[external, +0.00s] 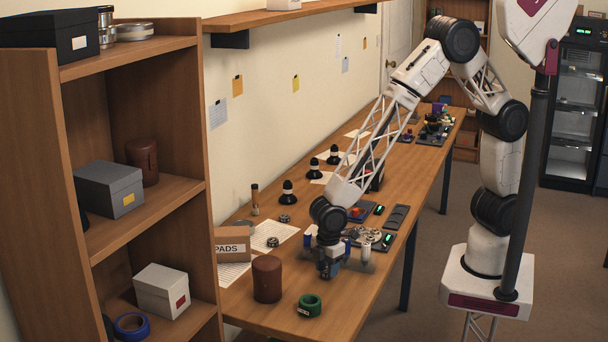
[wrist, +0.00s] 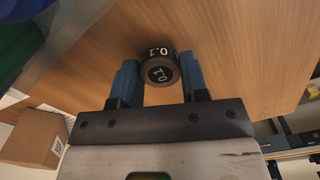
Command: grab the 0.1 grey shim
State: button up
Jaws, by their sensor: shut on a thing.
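The grey shim (wrist: 160,71) is a small dark grey round piece marked "0.1" on its top and side. In the wrist view it sits between the two blue fingers of my gripper (wrist: 159,64), which are shut on it, one on each side. Wood tabletop shows around it. In the external view my gripper (external: 328,268) points down low over the near part of the bench. The shim cannot be made out there.
A brown cylinder (external: 267,279) and a green ring (external: 310,306) stand close in front of my gripper. A cardboard box (external: 232,244) marked "PADS" is to the left. Instruments with green displays (external: 388,240) lie to the right. The wooden shelf (external: 150,215) borders the bench on the left.

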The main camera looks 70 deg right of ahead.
notch_tip(320, 180, up, 9)
dwell(0.5)
